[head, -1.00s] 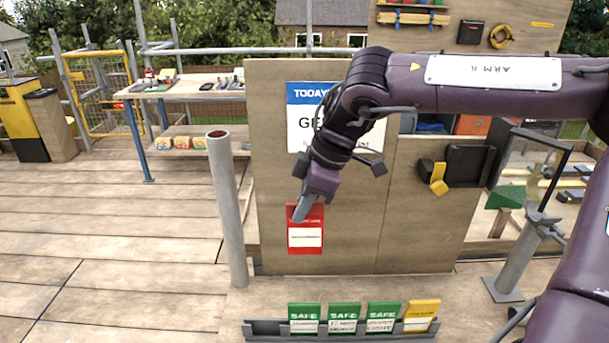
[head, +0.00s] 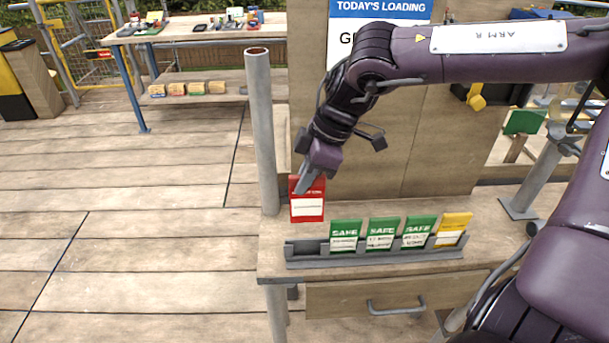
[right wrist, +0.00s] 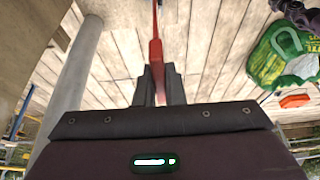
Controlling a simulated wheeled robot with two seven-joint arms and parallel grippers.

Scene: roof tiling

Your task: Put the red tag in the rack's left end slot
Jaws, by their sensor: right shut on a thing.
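The red tag (head: 307,207) with a white label is upright in my right gripper (head: 306,181), which is shut on its top edge. In the right wrist view the tag (right wrist: 156,55) shows edge-on between the fingertips (right wrist: 158,84). The grey rack (head: 375,257) stands on the bench below and to the right of the tag. Its left end slot (head: 305,248) looks empty. Three green tags (head: 381,233) and a yellow tag (head: 453,229) stand in the slots to the right. The tag appears above and behind the rack's left end. My left gripper is out of view.
A grey pole (head: 263,130) stands close to the left of the held tag. A wooden board (head: 420,150) with a printed sign (head: 380,30) rises behind the rack. The bench (head: 480,235) has a drawer handle (head: 397,306) at its front.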

